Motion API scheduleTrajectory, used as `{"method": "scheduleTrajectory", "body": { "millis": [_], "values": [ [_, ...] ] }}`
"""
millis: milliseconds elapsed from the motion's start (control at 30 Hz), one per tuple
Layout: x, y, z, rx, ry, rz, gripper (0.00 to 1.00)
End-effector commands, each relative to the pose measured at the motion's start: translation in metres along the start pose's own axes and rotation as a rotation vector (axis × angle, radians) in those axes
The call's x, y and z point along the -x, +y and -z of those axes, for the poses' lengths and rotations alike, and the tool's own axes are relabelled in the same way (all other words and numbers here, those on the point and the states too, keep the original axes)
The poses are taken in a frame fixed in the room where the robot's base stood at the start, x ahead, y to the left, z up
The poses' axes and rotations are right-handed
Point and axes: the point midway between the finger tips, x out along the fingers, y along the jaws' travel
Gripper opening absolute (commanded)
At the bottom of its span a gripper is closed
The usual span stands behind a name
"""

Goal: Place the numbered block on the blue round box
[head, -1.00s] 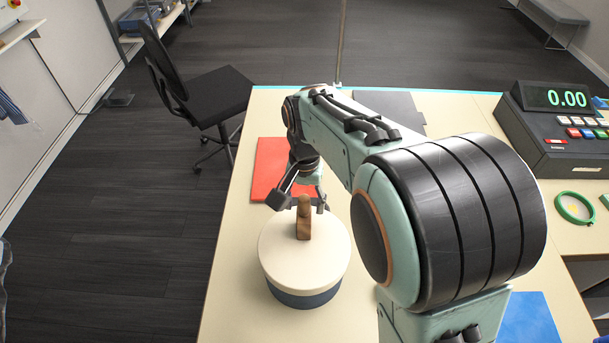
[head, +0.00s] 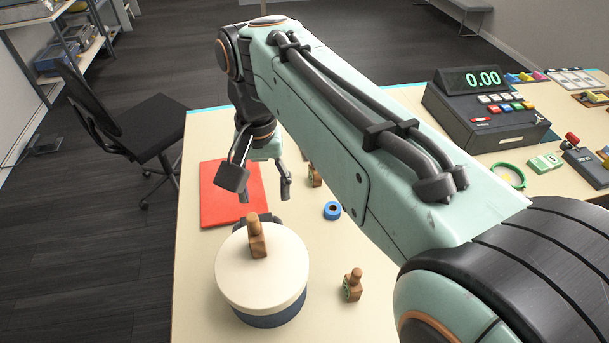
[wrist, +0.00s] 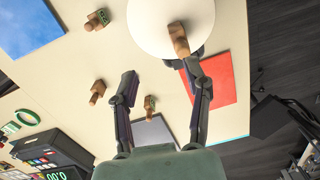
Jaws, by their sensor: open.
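The blue round box (head: 270,317) has a cream lid and stands on the table's near left part. A wooden block with a peg-like handle (head: 257,240) stands upright on the lid; I cannot read a number on it. The lid (wrist: 150,22) and the block (wrist: 179,40) also show in the wrist view. My gripper (head: 260,186) is open and empty, above and beyond the box, with its fingers apart from the block. In the wrist view my gripper (wrist: 158,74) has its fingers spread, the right one close to the block's line of sight.
Similar wooden blocks with green marks stand on the table, one right of the box (head: 353,285) and one farther back (head: 314,176). A chair (head: 150,125) stands left.

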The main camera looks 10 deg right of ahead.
Motion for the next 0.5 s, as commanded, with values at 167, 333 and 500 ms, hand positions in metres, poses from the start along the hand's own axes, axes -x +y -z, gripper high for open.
{"method": "scheduleTrajectory", "body": {
  "millis": [167,333,500],
  "values": [
    [-0.026,0.054,-0.083,0.096,-0.004,0.03,0.49],
    [-0.064,0.079,-0.146,0.18,-0.002,0.042,0.49],
    [-0.083,0.085,-0.171,0.215,-0.003,0.045,0.49]
  ]
}}
